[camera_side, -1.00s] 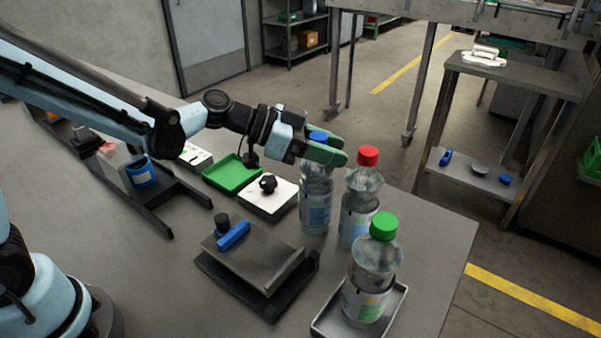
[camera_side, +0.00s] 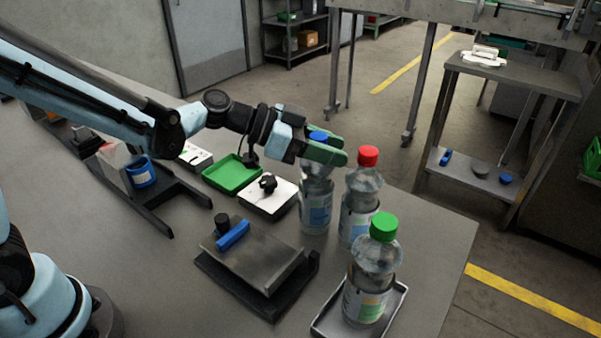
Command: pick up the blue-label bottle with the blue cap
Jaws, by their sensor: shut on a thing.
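The blue-cap bottle (camera_side: 316,205) stands upright on the table, with a blue label on its lower half. Its blue cap (camera_side: 317,136) shows above the fingers. My gripper (camera_side: 325,152), with green fingers, comes in from the left and is shut around the bottle's neck just below the cap. The fingers hide the neck and part of the shoulder. The bottle's base appears to be at table level.
The red-cap bottle (camera_side: 360,205) stands close at right. The green-cap bottle (camera_side: 372,275) stands in a grey tray (camera_side: 398,300) at the front. A dark labelling block (camera_side: 255,258), white box (camera_side: 272,200) and green tray (camera_side: 232,172) lie left of the bottles.

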